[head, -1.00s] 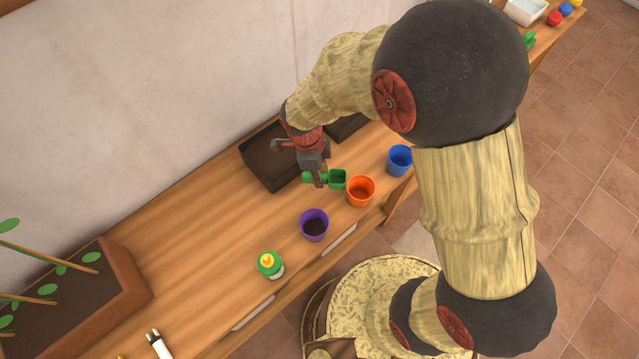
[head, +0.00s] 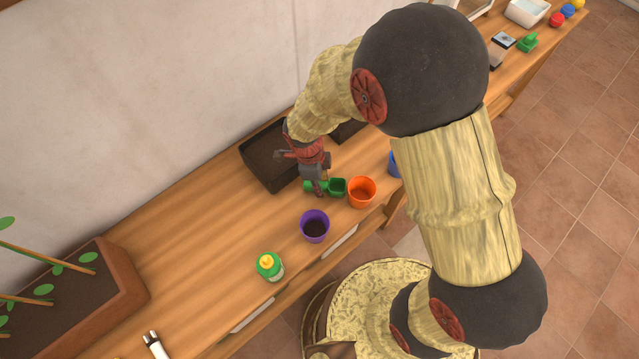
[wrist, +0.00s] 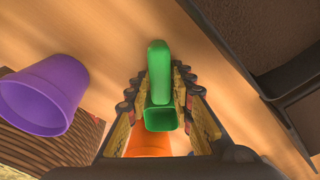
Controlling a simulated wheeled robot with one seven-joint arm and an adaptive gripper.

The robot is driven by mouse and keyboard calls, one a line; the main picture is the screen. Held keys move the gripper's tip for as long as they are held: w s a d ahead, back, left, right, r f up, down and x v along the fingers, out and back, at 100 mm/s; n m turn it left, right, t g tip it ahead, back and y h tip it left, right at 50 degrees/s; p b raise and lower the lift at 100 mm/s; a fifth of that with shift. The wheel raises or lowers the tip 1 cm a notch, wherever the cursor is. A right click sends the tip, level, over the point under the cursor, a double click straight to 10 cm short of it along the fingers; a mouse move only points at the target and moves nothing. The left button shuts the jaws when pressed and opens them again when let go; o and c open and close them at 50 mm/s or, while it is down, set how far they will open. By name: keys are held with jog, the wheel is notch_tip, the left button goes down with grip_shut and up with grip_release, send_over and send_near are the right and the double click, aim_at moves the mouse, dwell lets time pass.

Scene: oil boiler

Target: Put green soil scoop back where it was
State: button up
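The green soil scoop (head: 338,187) is at my gripper (head: 319,190), over the wooden table beside the orange pot. My gripper's fingers stand on either side of the scoop's handle and look closed on it. In the wrist view, the scoop (wrist: 160,118) lies between the fingers of my gripper (wrist: 160,82), with its handle pointing up the picture and its open cup toward the camera. I cannot tell whether the scoop touches the tabletop.
The orange pot (head: 362,193) stands close right of the scoop, the purple pot (head: 314,227) in front. A blue pot (head: 394,165) is partly hidden by my arm. A dark soil tray (head: 262,165) lies behind.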

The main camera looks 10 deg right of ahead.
jog(key=shift+o, duration=1.2)
jog(key=shift+r, duration=0.15)
notch_tip(320, 180, up, 12)
jog(key=a+p, duration=0.1)
jog(key=p, duration=0.1)
jog(key=shift+w+a, duration=0.15)
jog(key=shift+a, duration=0.1)
notch_tip(320, 180, up, 6)
jog(key=n, duration=0.3)
send_over(325, 183)
jog(key=s+d+r+n+t+y, duration=0.1)
jog(key=s+d+r+n+t, duration=0.15)
jog(key=d+r+n, duration=0.45)
jog(key=s+d+r+n+t, duration=0.3)
jog(key=s+d+r+n, duration=0.2)
jog(key=s+r+n, duration=0.5)
jog(key=shift+r+y, duration=0.15)
jog(key=shift+y, duration=0.15)
